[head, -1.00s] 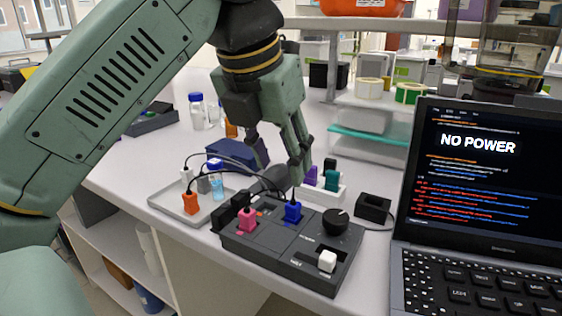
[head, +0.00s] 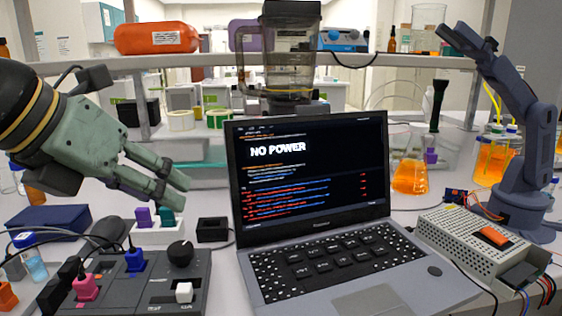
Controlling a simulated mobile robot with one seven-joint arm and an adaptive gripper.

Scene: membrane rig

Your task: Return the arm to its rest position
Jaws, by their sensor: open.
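My gripper (head: 170,190) is at the left of the head view, open and empty, with its fingers pointing right and slightly down. It hangs in front of the shelf, above the white holder (head: 160,234) with a purple plug (head: 143,217) and a teal plug (head: 167,218). It looks apart from both plugs. The dark control box (head: 130,280) below carries a pink plug (head: 86,288), a blue plug (head: 135,260), a black knob (head: 180,253) and a white switch (head: 184,291). The rest of my arm is cut off at the left edge.
A laptop (head: 310,190) showing "NO POWER" stands mid-bench. A small blue-grey arm (head: 530,150), flasks of orange liquid (head: 411,176) and a power supply (head: 480,245) are at the right. A shelf (head: 220,62) crosses behind. A black block (head: 212,229) sits beside the laptop.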

